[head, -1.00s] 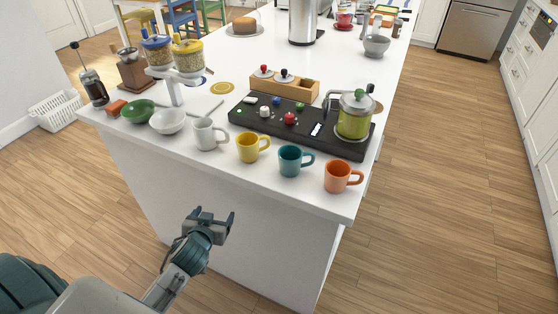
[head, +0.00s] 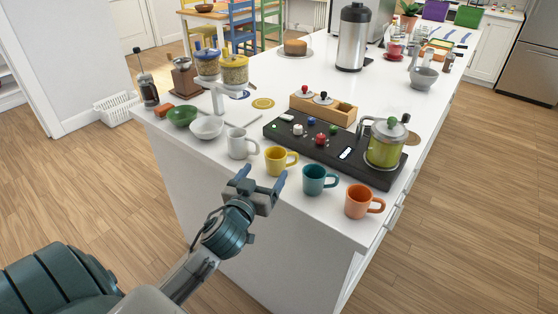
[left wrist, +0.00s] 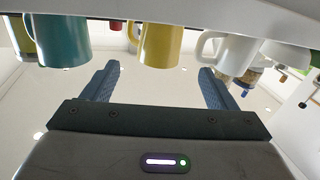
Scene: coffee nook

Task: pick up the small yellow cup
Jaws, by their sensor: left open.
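The small yellow cup (head: 278,161) stands upright on the white counter near its front edge, between a white cup (head: 241,144) and a teal cup (head: 317,180). Its handle points right in the head view. My left gripper (head: 262,178) is open and empty, in front of the counter edge and just short of the yellow cup. In the left wrist view the picture is upside down; the yellow cup (left wrist: 160,45) hangs beyond and between the two spread fingertips (left wrist: 160,70), apart from them. My right gripper is not in view.
An orange cup (head: 362,202) stands right of the teal cup. Behind the cups lies a black board (head: 290,137) with a green glass pot (head: 385,148). White (head: 206,127) and green (head: 181,115) bowls stand left. Open floor lies right of the counter.

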